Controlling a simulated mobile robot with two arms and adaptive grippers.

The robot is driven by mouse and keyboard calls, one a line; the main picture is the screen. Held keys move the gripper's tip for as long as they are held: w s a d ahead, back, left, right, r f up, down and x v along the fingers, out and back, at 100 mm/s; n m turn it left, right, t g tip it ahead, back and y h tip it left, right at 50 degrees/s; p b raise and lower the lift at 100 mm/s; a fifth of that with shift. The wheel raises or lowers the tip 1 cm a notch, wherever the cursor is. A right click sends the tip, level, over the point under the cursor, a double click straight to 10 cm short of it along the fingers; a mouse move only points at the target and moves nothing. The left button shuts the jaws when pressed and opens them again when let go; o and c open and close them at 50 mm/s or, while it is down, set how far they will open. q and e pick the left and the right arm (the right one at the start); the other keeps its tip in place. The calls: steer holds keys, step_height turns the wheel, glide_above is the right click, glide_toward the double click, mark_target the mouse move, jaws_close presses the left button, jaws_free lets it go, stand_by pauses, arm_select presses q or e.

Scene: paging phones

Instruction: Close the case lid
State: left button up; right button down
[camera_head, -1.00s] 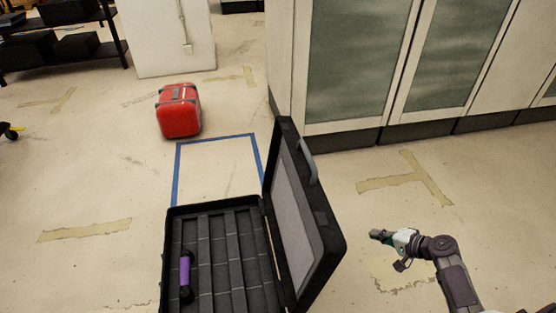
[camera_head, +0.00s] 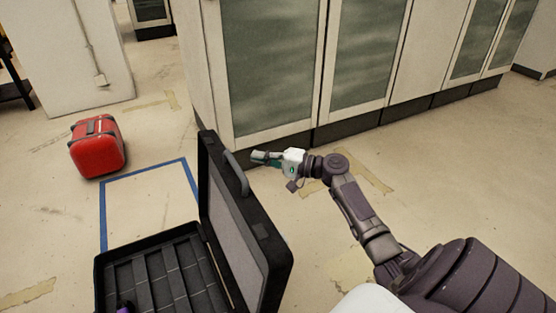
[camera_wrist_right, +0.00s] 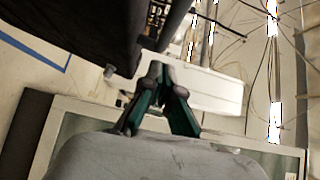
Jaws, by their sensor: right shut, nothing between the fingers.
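The black case (camera_head: 150,262) lies on the floor at the lower left in the head view. Its lid (camera_head: 262,232) stands open, about upright, on the case's right side, with a grey handle (camera_head: 236,172) on its outer face. A purple object (camera_head: 125,308) lies in the case, partly cut off by the frame edge. My right gripper (camera_head: 258,156) is shut and empty. It appears just right of the handle and the lid's far end; contact is not visible. In the right wrist view the shut fingers (camera_wrist_right: 165,75) are near a dark surface, probably the lid. My left gripper is out of view.
A red suitcase (camera_head: 97,147) stands on the floor at the left. A blue tape outline (camera_head: 103,215) marks floor beyond the case. White cabinets with glass doors (camera_head: 268,70) stand behind my right gripper. Floor to the right is clear.

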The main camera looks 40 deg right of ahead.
steer(key=shift+w+a+f, duration=0.1)
steer(key=shift+w+a, duration=0.1)
steer(key=shift+a, duration=0.75)
steer(key=shift+w+a, duration=0.15)
steer(key=shift+a, duration=0.8)
steer(key=shift+a, duration=0.1)
